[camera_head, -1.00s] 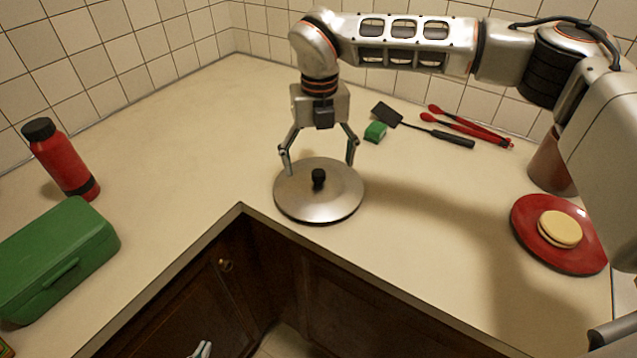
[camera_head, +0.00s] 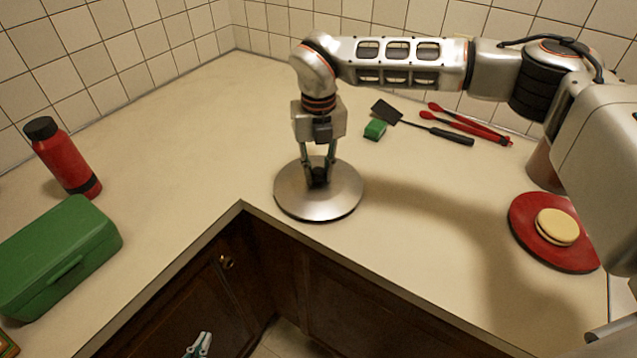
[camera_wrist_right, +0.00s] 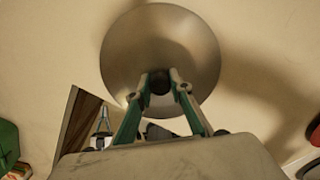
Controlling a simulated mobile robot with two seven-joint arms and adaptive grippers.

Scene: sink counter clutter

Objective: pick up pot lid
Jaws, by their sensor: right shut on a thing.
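The pot lid (camera_head: 318,205) is a round, shiny metal disc with a small black knob. It lies on the beige counter near the inner corner edge. My right gripper (camera_head: 318,172) points down over the lid's middle and is shut on the knob. In the right wrist view the lid (camera_wrist_right: 190,45) fills the upper middle, and the fingertips of my right gripper (camera_wrist_right: 160,82) meet at the dark knob. My left gripper (camera_head: 200,345) is low at the bottom of the head view, in front of the dark cabinet; its fingers are small and look close together.
A green box (camera_head: 55,255) and a red bottle (camera_head: 65,160) stand at left. A green sponge (camera_head: 375,130), a black spatula (camera_head: 430,127) and red tongs (camera_head: 470,125) lie behind the lid. A red plate (camera_head: 530,245) with pale round food is at right. The counter left of the lid is clear.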

